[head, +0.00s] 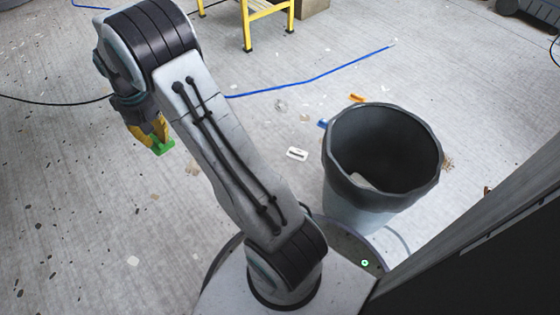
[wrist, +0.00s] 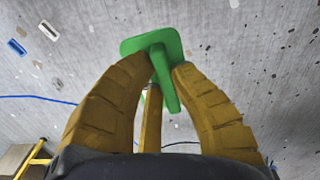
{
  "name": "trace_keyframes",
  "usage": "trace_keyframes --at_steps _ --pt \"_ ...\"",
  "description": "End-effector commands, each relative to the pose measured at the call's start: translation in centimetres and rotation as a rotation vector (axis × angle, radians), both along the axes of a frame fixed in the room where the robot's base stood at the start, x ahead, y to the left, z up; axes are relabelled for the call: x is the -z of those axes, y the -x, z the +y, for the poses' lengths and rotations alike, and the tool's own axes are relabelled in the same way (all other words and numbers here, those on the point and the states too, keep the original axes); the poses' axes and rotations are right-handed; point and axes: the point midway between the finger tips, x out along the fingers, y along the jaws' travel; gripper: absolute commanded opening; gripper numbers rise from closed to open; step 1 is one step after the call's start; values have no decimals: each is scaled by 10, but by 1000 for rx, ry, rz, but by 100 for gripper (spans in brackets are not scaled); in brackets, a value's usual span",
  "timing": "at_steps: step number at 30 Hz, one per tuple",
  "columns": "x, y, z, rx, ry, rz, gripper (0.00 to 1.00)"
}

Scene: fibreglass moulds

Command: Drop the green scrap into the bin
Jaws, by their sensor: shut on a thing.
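The green scrap (head: 163,148) is a flat square piece with a stem-like part, best seen in the wrist view (wrist: 134,45). My gripper (head: 155,134) is shut on it, with the yellow fingers around the stem in the wrist view (wrist: 163,72). The gripper hangs at the left of the head view, well left of the bin.
A white piece (head: 297,154), a blue piece (head: 322,124) and an orange piece (head: 356,98) lie near the bin. A blue line (head: 310,79) crosses the floor. A yellow stand (head: 267,13) is at the back. A dark panel (head: 480,255) fills the lower right.

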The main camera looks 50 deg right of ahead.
Motion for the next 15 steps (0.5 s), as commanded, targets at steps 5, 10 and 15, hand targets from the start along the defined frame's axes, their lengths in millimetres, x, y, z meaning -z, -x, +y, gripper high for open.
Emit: trace_keyframes --at_steps 5,10,15 --pt "-2 7 -33 74 0 1 0" --pt "-3 15 -67 152 0 0 0" --pt "-3 33 -114 264 0 1 0"
